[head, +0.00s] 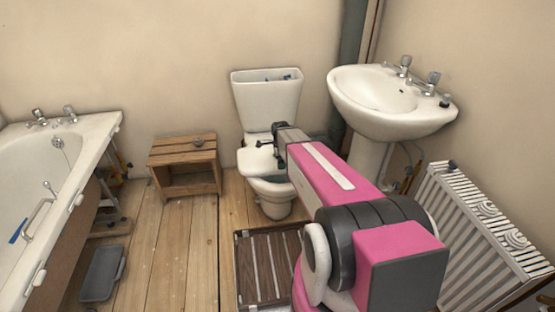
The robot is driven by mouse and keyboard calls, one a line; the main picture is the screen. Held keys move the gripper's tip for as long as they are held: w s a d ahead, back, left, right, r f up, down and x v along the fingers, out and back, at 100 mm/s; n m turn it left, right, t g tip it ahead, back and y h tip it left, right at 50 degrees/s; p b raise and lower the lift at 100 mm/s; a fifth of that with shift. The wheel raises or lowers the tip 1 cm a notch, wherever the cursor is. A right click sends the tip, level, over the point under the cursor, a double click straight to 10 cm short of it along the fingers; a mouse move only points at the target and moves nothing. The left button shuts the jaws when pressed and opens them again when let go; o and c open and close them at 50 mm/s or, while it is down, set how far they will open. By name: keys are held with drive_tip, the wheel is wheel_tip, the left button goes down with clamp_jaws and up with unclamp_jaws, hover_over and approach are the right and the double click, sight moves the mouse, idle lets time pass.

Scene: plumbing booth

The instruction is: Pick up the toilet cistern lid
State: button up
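The toilet cistern (267,100) stands against the back wall with its top uncovered and small blue parts showing inside. A flat white slab, seemingly the cistern lid (256,161), lies level over the toilet bowl (273,206) and sticks out past its left side. My gripper (268,148) is at the slab's back and right edge, with dark fingers close to it. The fingers are small, and my pink arm hides the slab's right end. I cannot tell whether they touch or clasp it, or whether the slab rests on the bowl.
A washbasin (376,93) stands on the right, a radiator (480,225) leans at the lower right. A wooden stool (182,158) is left of the toilet. A bathtub (62,165) lines the left side. A slatted mat (250,268) and grey tray (102,273) lie on the floor.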

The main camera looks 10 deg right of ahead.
drive_tip(key=shift+w+f, duration=0.2)
drive_tip(key=shift+f, duration=2.55)
drive_tip(key=shift+r, duration=0.1)
drive_tip(key=c, duration=1.7)
